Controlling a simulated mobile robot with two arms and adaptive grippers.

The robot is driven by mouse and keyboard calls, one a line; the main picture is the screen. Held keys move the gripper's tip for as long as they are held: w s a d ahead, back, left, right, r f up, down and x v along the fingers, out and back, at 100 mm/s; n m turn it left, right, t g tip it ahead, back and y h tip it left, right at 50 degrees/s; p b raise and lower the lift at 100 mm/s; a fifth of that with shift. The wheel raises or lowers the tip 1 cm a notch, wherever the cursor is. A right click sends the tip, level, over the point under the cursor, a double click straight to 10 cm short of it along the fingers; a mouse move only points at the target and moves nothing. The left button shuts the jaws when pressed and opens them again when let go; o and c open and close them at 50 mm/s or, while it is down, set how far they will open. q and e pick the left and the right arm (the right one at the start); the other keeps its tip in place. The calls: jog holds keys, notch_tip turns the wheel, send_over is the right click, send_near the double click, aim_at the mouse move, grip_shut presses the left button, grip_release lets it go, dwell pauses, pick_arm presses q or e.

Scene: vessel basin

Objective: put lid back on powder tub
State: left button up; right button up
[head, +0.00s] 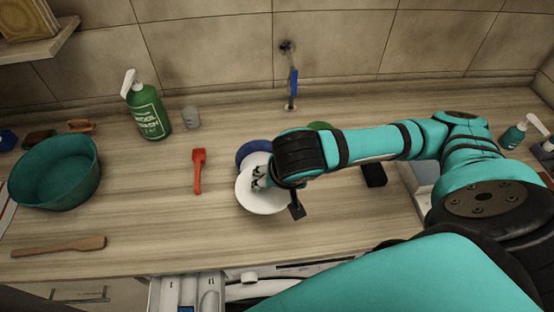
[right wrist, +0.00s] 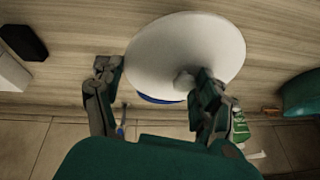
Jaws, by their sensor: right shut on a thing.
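A white round disc, seemingly the lid (head: 264,200), shows below my right gripper (head: 260,180) in the head view. It fills the upper middle of the right wrist view (right wrist: 190,45). My right gripper (right wrist: 155,78) is shut on it, one finger at its edge and the other over its face. A blue round thing (head: 250,148), possibly the powder tub, is just behind the lid and partly hidden by it and the wrist. Its blue edge also shows in the right wrist view (right wrist: 160,100). I cannot tell whether lid and tub touch. My left gripper is not in view.
An orange-red tool (head: 198,170) lies left of the lid. Further left are a green bottle (head: 148,115), a grey cup (head: 191,117), a teal basin (head: 55,172) and a wooden spatula (head: 60,246). A black block (head: 374,176) lies to the right. The front-left counter is mostly clear.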

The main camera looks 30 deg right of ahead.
aim_at(280, 195)
jog(key=shift+s+a+r+p, duration=0.1)
jog(key=shift+s+a+p, duration=0.15)
jog(key=shift+s+p, duration=0.35)
jog(key=shift+s+a+r+p, duration=0.1)
jog(key=shift+s+a+p, duration=0.1)
jog(key=shift+s+p, duration=0.4)
jog(key=shift+s+a, duration=0.1)
jog(key=shift+s, duration=0.15)
jog(key=shift+w+f+b, duration=0.2)
jog(key=shift+f+b, duration=0.05)
jog(key=shift+b, duration=0.05)
jog(key=w+d+b, duration=0.1)
jog(key=w, duration=0.1)
jog(key=w+d+n+b, duration=0.1)
jog(key=w, duration=0.2)
jog(key=w+d+f+n+y+b, duration=0.1)
jog(key=w+b, duration=0.1)
jog(key=shift+w, duration=0.15)
jog(key=w+d+r+n+y+b, duration=0.1)
jog(key=w+d+r+n+b, duration=0.25)
jog(key=w, duration=0.35)
pick_arm(q)
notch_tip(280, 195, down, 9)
jog(key=b, duration=0.4)
jog(key=shift+b, duration=0.3)
pick_arm(e)
jog(key=shift+n+y, duration=0.3)
jog(key=shift+n, duration=0.05)
jog(key=f, duration=0.5)
jog(key=shift+w+f, duration=0.4)
